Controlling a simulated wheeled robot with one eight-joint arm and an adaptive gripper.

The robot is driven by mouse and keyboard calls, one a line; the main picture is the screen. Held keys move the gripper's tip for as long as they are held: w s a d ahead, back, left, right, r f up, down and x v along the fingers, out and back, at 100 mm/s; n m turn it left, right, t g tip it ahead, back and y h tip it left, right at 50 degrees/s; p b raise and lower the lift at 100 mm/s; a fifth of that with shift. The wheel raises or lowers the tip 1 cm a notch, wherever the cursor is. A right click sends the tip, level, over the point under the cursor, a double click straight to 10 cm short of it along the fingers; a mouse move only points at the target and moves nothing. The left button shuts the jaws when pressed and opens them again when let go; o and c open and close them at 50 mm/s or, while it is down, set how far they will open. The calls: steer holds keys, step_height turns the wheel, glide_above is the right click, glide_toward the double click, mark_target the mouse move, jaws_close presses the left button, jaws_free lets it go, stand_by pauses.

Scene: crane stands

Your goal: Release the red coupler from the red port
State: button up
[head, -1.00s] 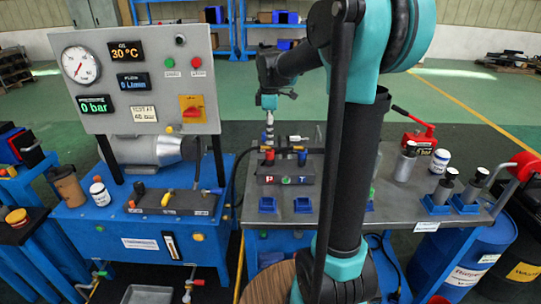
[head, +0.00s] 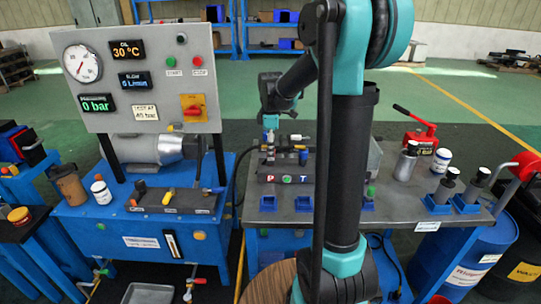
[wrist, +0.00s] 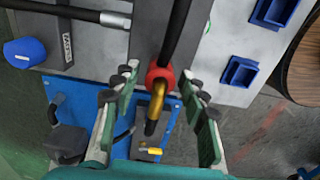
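The red coupler (wrist: 160,76) shows as a red collar in the wrist view, with a black hose running up from it and a gold, dark-tipped part below. My gripper (wrist: 162,100) is open, with one finger on each side of the collar and gaps between. In the head view my gripper (head: 269,137) points down above the red coupler (head: 270,155), at the left end of the dark port block (head: 286,177) marked P and T. The red port itself is hidden; I cannot see how the coupler sits in it.
A blue coupler (head: 303,157) stands on the same block, to the right. Small blue holders (head: 304,204) sit along the bench front. The gauge panel (head: 145,80) rises at the left. A red hand pump (head: 420,139) and several cylinders stand on the right.

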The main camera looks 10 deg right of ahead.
jaws_close()
steer(key=shift+r, duration=0.1)
steer(key=shift+r, duration=2.35)
